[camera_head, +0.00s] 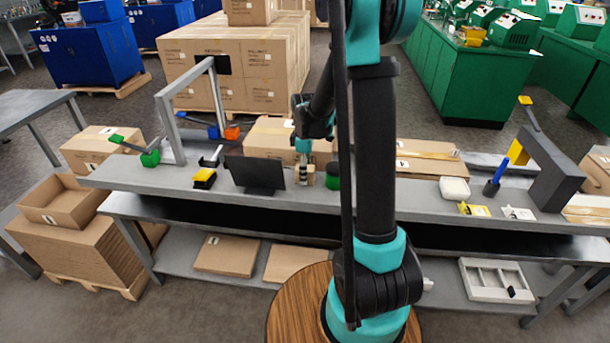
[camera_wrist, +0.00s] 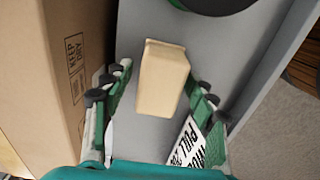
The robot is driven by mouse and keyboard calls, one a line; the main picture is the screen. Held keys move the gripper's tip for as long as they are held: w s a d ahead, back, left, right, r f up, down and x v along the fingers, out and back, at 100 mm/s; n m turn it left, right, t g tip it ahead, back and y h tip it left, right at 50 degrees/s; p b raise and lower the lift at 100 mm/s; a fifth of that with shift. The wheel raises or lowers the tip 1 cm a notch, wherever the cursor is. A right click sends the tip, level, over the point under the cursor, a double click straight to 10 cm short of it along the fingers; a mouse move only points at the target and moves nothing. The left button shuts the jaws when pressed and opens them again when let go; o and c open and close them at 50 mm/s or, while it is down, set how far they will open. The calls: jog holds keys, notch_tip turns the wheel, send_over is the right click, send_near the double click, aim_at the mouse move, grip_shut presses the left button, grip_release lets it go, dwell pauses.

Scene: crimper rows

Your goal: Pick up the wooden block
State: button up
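The wooden block (camera_wrist: 162,80) is a pale tan block on the grey bench top, seen in the wrist view between and a little beyond my gripper's fingers. My gripper (camera_wrist: 152,98) is open, with one finger to each side of the block. Gaps show between the fingers and the block, and I see no contact. In the head view my gripper (camera_head: 304,150) is above the bench, left of my arm's column. A small tan piece that looks like the block (camera_head: 310,174) shows below it, partly hidden among other things.
A cardboard box (camera_wrist: 60,70) stands close on the left in the wrist view. A round green-and-black object (camera_head: 333,175) is beside the block. A dark panel (camera_head: 256,174) stands to the left on the bench (camera_head: 400,206). A printed label (camera_wrist: 195,145) lies near the right finger.

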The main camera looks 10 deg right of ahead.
jog(key=c, duration=1.1)
jog(key=shift+o, duration=0.2)
jog(key=shift+r, duration=0.1)
notch_tip(320, 180, up, 20)
